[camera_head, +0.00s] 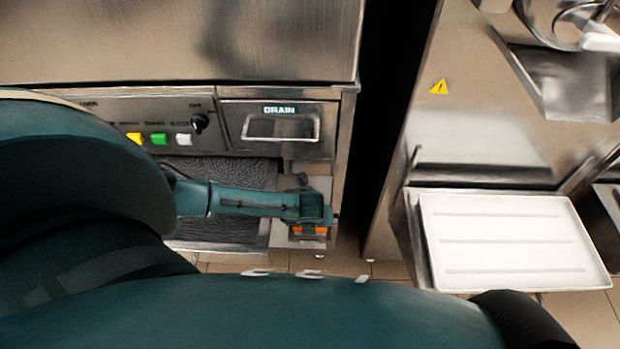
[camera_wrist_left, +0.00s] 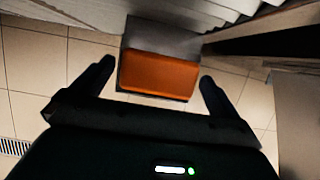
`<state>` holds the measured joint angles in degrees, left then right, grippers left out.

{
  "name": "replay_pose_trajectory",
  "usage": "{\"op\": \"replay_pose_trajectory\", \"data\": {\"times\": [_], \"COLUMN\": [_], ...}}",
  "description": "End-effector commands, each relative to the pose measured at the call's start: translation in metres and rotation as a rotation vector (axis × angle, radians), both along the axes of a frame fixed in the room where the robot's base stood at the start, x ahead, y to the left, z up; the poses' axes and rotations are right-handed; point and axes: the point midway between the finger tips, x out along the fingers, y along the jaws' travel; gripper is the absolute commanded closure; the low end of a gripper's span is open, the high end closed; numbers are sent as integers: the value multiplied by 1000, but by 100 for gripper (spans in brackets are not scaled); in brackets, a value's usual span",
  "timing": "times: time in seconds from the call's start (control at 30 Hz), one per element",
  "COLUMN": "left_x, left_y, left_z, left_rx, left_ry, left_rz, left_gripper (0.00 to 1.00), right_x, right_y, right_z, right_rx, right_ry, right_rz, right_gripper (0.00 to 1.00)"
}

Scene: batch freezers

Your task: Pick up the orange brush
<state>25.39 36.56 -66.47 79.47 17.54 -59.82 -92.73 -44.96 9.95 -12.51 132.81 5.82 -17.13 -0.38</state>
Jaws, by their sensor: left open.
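The orange brush (camera_wrist_left: 158,74) shows in the left wrist view as an orange block with a grey part behind it. It lies between the two dark fingers of my left gripper (camera_wrist_left: 155,82), with a gap on each side. In the head view the brush (camera_head: 310,231) shows as a small orange patch at the end of my left arm, partly hidden by my left gripper (camera_head: 315,222). My left gripper is open around the brush. My right gripper is not in view.
A steel machine with a drain drawer (camera_head: 283,128) and coloured buttons stands above and behind my left arm. A second steel machine with a white tray (camera_head: 515,242) stands at the right. A dark gap separates them. Tiled floor (camera_wrist_left: 28,105) lies below.

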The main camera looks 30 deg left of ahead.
Motion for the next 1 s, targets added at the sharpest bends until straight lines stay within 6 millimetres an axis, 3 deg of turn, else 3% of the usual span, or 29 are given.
{"op": "replay_pose_trajectory", "data": {"times": [0.17,0.63,1.0], "left_x": [0,0,0], "left_y": [0,0,-1], "left_z": [1,1,7], "left_rx": [-1,-1,-2], "left_ry": [0,0,-1], "left_rz": [0,0,-1], "left_gripper": [0,38,38], "right_x": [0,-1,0], "right_y": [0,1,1], "right_z": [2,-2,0], "right_rx": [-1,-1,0], "right_ry": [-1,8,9], "right_rz": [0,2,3], "right_gripper": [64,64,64]}}
